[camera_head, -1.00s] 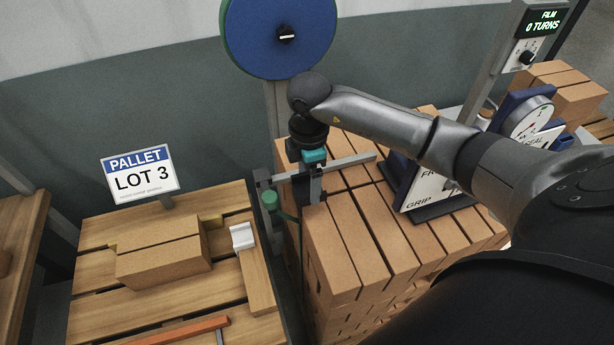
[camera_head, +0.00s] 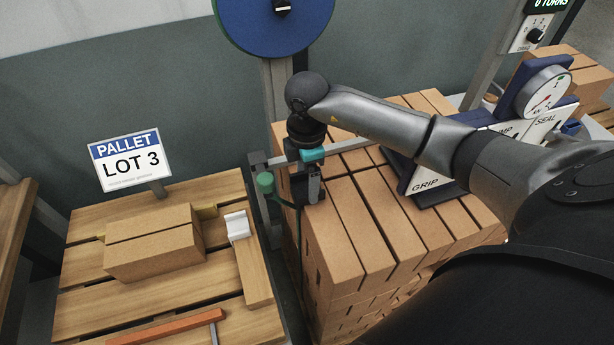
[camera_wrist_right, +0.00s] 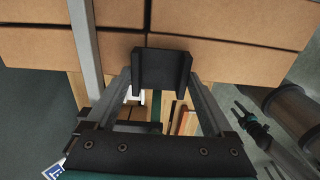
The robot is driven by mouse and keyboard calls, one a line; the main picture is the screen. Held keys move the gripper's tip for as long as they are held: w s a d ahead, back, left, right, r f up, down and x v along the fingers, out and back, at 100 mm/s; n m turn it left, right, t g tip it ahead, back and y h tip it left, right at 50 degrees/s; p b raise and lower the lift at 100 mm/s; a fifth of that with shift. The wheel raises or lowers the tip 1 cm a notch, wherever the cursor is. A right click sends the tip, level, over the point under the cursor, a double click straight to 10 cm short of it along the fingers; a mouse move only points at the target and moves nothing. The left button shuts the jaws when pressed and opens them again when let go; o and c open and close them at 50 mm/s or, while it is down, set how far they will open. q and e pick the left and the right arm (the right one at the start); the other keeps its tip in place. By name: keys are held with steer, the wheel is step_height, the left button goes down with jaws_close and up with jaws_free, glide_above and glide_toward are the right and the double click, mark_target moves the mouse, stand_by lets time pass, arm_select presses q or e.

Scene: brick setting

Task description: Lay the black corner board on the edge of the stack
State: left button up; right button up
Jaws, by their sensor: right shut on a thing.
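My right gripper (camera_head: 308,192) is at the left top edge of the brick stack (camera_head: 365,225). In the right wrist view, its two grey fingers close on a short black piece with two prongs, which I take for the black corner board (camera_wrist_right: 162,70). It lies against the bricks (camera_wrist_right: 225,60) in that picture; whether it touches them I cannot tell. A dark green strap (camera_wrist_right: 157,105) runs down behind it. In the head view the board is mostly hidden by the gripper. My left gripper (camera_wrist_right: 240,120) shows small in the right wrist view, fingers apart.
A grey post and crossbar (camera_head: 345,147) stand by the stack, under a blue reel (camera_head: 275,20). A tool with a GRIP panel (camera_head: 428,183) and gauge sits on the stack. A pallet (camera_head: 85,310) at left holds a boxy brick pair (camera_head: 155,250) and a reddish bar (camera_head: 180,328).

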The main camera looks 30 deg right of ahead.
mark_target(307, 189)
steer(key=shift+f+b, duration=0.3)
steer(key=shift+f, duration=0.2)
steer(key=o, duration=1.2)
steer(key=shift+c, duration=0.2)
step_height(307, 189, up, 15)
steer(key=shift+r+p, duration=0.15)
steer(key=shift+p, duration=0.25)
